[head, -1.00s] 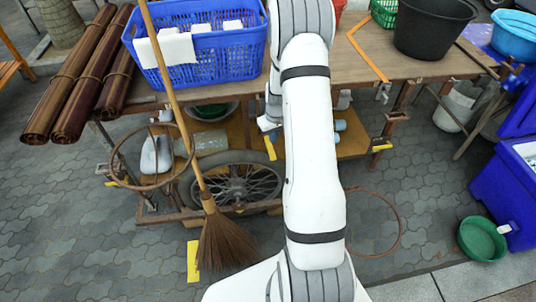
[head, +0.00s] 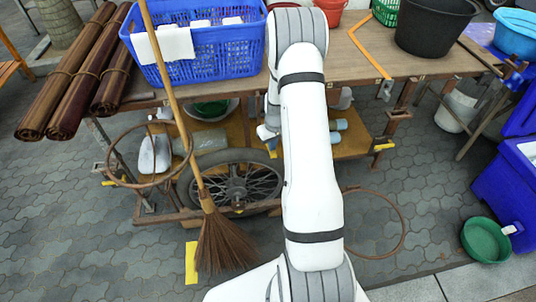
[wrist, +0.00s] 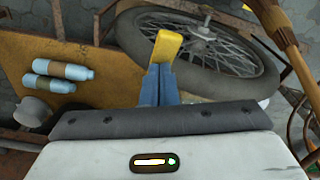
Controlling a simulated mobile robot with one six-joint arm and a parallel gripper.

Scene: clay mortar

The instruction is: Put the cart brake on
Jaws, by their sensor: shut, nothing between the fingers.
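The wooden cart (head: 350,62) stands ahead with a spoked wheel (head: 237,187) under its near side. A short yellow piece (head: 272,152), which looks like the brake lever's handle, shows beside the wheel, partly hidden by my arm. In the wrist view the yellow handle (wrist: 168,48) stands just beyond the fingertips of my gripper (wrist: 160,72), in front of the wheel. My gripper's blue fingers are together and hold nothing. I cannot tell whether they touch the handle. In the head view my gripper is mostly hidden behind my arm.
A broom (head: 222,240) leans against the cart's left side, near a rusty hoop (head: 110,165). A blue basket (head: 205,62) and black tub (head: 432,25) sit on top. Light-blue cylinders (wrist: 60,68) lie on the lower shelf. A green basin (head: 486,240) is on the paving at right.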

